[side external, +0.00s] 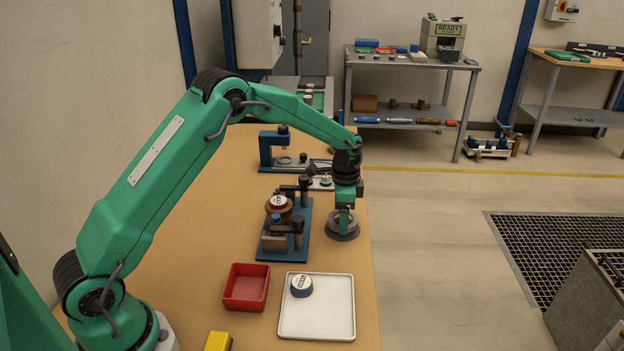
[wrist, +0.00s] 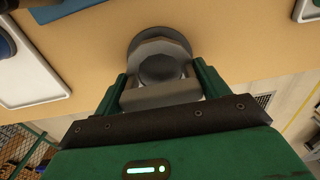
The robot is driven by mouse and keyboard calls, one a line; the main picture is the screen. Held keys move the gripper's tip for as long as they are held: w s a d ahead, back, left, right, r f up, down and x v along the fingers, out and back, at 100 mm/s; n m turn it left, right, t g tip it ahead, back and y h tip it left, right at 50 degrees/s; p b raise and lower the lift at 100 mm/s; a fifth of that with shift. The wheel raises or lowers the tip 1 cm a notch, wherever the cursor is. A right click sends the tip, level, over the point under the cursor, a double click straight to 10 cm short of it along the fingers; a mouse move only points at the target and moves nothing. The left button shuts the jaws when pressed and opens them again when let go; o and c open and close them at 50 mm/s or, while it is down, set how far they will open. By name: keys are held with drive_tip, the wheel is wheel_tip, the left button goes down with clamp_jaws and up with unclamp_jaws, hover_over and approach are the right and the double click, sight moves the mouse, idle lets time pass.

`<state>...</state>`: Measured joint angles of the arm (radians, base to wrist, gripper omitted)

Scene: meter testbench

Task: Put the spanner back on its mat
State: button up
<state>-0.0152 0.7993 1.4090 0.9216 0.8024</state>
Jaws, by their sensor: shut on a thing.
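The spanner (wrist: 162,94) is a grey piece with a many-sided ring end around a dark round opening. My gripper (wrist: 160,74) is shut on its near, block-like part, with one green finger on each side. In the side external view, my gripper (side external: 344,210) points down near the right edge of the bench, and the spanner's grey ring (side external: 332,224) shows at the fingertips. A round dark grey mat (side external: 343,237) lies directly below; its rim (wrist: 148,35) shows behind the ring in the wrist view. I cannot tell whether spanner and mat touch.
A blue fixture (side external: 268,254) with a brown-and-red meter stands just left of my gripper. A white tray (side external: 335,318) with a round blue-and-white piece and a red bin (side external: 246,287) are in front. Another blue stand (side external: 267,150) is behind. The bench edge is close on the right.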

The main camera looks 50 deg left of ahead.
drive_tip(key=shift+f, duration=0.8)
drive_tip(key=shift+f, duration=0.1)
drive_tip(key=o, duration=1.2)
drive_tip(key=shift+o, duration=0.2)
wheel_tip(320, 180, up, 12)
drive_tip(key=shift+f, duration=0.15)
drive_tip(key=shift+r, duration=0.3)
drive_tip(key=shift+s, duration=0.1)
